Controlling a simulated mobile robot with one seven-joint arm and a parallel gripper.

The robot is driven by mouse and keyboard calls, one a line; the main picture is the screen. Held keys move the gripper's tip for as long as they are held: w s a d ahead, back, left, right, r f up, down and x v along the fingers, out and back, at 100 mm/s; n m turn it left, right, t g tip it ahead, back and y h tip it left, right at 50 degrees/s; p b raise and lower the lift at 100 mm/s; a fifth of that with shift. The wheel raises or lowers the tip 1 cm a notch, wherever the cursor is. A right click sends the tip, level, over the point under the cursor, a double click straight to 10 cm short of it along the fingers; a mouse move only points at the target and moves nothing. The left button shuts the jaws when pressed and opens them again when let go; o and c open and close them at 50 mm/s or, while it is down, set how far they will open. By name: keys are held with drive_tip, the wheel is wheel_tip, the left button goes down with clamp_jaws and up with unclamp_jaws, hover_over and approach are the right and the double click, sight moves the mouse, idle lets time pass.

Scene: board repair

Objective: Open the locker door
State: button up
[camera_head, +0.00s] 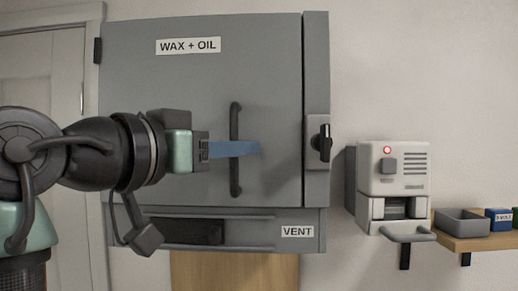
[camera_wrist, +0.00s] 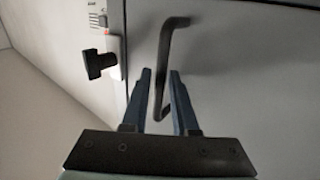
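The grey locker door (camera_head: 275,75) carries a "WAX + OIL" label and looks shut. Its dark vertical bar handle (camera_head: 235,115) is on the right half of the door. It also shows in the wrist view (camera_wrist: 166,45). A dark latch knob (camera_head: 323,143) stands upright on the frame right of the door. It also shows at the left in the wrist view (camera_wrist: 96,64). My gripper (camera_head: 258,148) has blue fingers reaching across the handle. In the wrist view my gripper (camera_wrist: 161,74) is open, with the handle between its fingers and small gaps showing.
A drawer-like panel marked "VENT" (camera_head: 297,231) lies below the door. A white machine with a red light (camera_head: 394,170) hangs on the wall to the right. Beside it a wooden shelf (camera_head: 490,243) holds a grey bin (camera_head: 462,223) and a blue box (camera_head: 499,219).

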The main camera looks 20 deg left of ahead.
drive_tip(key=shift+w, duration=0.1)
drive_tip(key=shift+r, duration=0.1)
drive_tip(key=shift+s, duration=0.2)
drive_tip(key=shift+c, duration=0.3)
clamp_jaws()
idle(0.9)
